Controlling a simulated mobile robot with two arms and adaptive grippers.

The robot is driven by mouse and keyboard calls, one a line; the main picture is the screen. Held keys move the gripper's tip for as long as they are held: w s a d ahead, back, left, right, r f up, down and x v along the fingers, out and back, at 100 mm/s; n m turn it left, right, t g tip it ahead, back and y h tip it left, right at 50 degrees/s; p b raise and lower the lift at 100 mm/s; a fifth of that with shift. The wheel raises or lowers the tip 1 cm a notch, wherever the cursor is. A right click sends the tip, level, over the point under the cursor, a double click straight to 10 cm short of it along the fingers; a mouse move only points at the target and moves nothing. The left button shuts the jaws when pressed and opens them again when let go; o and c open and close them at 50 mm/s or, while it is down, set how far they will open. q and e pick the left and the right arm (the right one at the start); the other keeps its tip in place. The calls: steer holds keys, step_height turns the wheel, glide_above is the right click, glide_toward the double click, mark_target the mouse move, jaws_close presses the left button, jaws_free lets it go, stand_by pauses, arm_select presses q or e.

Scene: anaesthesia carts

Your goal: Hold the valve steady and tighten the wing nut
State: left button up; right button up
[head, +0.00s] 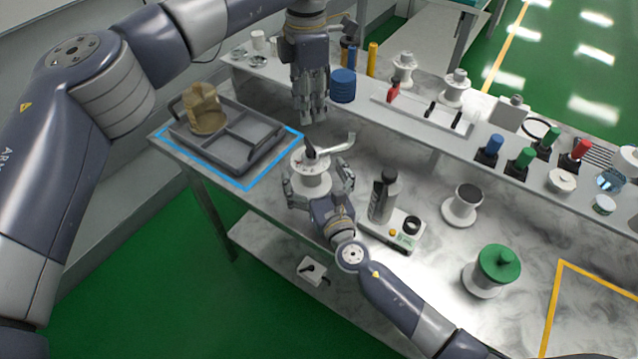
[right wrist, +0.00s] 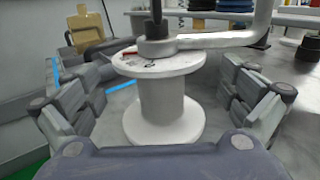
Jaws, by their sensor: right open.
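The valve (head: 309,178) is a white spool-shaped body standing upright on the bench. On its top are a dark upright stem and a grey fitting with an arm reaching right; I cannot tell which part is the wing nut. In the right wrist view the valve (right wrist: 165,105) stands between the fingers of my right gripper (head: 319,182), which is open around it with gaps on both sides. My left gripper (head: 312,115) points down, behind and above the valve's top, apart from it. Its fingers look close together, but I cannot tell if they are shut.
A grey tray (head: 262,160) with a tan part (head: 204,108) sits left inside blue tape. A grey bottle (head: 383,195) on a white device and a white spool (head: 462,205) stand right. A green-topped spool (head: 497,265) is nearer. A raised shelf (head: 440,135) with small parts runs behind.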

steer(key=shift+x, duration=1.15)
